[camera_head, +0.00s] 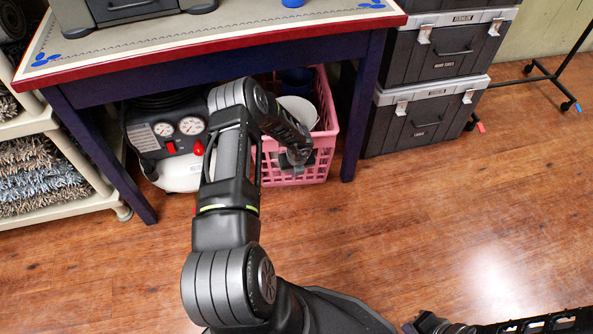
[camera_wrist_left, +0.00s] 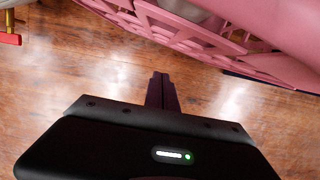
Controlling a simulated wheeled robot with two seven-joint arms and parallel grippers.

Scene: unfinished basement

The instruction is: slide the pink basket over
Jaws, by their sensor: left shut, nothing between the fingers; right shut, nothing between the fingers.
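The pink basket (camera_head: 328,122) stands on the wood floor under the table, with a white round container (camera_head: 299,110) and a dark blue item (camera_head: 297,77) inside. My left arm reaches to its front and covers part of it. My left gripper (camera_head: 297,158) is mostly hidden by its own wrist there. In the left wrist view, its shut, empty fingers (camera_wrist_left: 162,90) point toward the basket's lattice wall (camera_wrist_left: 190,38); I cannot tell whether they touch it. My right gripper (camera_head: 428,323) is shut and empty at the bottom edge, far from the basket.
A table with a red edge (camera_head: 240,45) and dark legs stands over the basket; one leg (camera_head: 358,120) is close at its right. A compressor with gauges (camera_head: 165,140) is at its left. Stacked toolboxes (camera_head: 422,115) stand farther right. The floor in front is clear.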

